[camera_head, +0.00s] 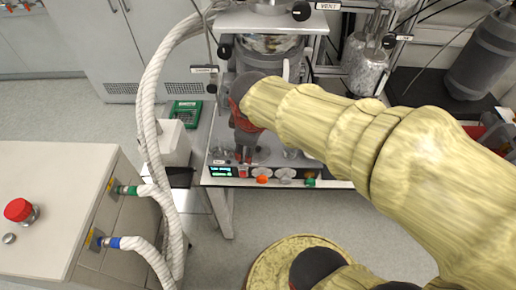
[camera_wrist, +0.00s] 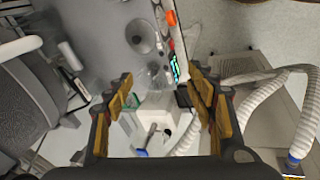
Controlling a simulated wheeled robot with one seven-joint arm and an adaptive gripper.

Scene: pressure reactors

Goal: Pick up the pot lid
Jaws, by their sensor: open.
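My gripper (camera_wrist: 165,100) is open in the wrist view, with one padded finger at the left and one at the right and nothing held between them. A small grey round piece with a darker centre (camera_wrist: 140,36) is on the metal bench top beyond the fingertips; I cannot tell whether it is the pot lid. In the head view my gripper (camera_head: 244,148) hangs over the front of the reactor bench, its fingers mostly hidden. The reactor vessel (camera_head: 270,45) with a shiny metal upper part stands behind it. No pot lid is clearly identifiable.
The bench front carries a control panel (camera_head: 262,174) with knobs and a green display. A white box (camera_head: 174,143) and thick white hoses (camera_head: 150,110) stand at its left. A cabinet with a red button (camera_head: 18,210) is at far left.

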